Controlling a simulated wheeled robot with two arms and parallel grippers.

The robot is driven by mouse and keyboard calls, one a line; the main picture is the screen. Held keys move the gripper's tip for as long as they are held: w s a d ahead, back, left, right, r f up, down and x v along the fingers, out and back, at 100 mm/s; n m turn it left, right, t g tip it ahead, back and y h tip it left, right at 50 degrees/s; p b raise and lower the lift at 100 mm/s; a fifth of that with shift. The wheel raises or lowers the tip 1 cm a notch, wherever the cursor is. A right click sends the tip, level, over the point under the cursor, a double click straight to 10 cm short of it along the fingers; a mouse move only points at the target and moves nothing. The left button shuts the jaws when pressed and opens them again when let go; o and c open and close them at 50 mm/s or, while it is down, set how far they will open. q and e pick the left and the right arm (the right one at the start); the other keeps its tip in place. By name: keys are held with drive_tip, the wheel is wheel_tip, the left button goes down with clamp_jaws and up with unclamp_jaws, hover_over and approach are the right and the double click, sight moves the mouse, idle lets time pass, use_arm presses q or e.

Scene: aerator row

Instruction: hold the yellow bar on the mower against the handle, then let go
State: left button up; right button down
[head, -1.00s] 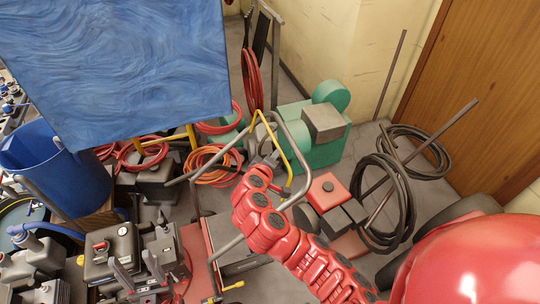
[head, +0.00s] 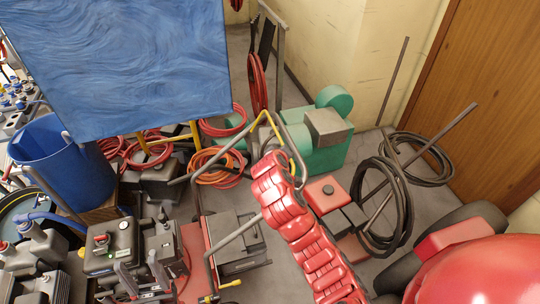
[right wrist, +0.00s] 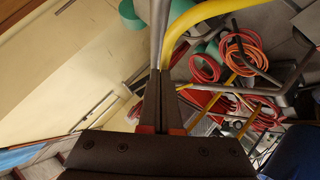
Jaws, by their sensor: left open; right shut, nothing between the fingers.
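The mower's grey tube handle (head: 299,160) slants up from the red deck (head: 193,250). The yellow bar (head: 262,117) shows at the handle's upper end, close to the tube; contact is unclear from the head view. In the right wrist view the yellow bar (right wrist: 196,16) and the grey handle tube (right wrist: 158,30) converge just beyond my right fingertips (right wrist: 160,76). That gripper is shut and empty; in the head view its own red wrist mostly hides it. My left gripper (head: 136,262) is open and empty at the lower left, in front of grey machines.
A green machine (head: 325,150) stands behind the handle. Coiled black hose (head: 385,205) lies to the right, orange hose (head: 220,175) behind the handle. A blue sheet (head: 130,60) and blue bin (head: 65,165) fill the left. The floor is cluttered.

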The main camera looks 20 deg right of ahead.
drive_tip(key=shift+d+f+m+y, duration=0.3)
drive_tip(key=shift+d+f+y, duration=0.1)
drive_tip(key=shift+d, duration=0.35)
drive_tip(key=shift+w+d+f+b, duration=0.1)
drive_tip(key=shift+f+b, duration=0.15)
drive_tip(key=shift+b, duration=0.15)
drive_tip(key=shift+w+d+f, duration=0.1)
drive_tip(key=shift+d, duration=0.45)
idle(1.8)
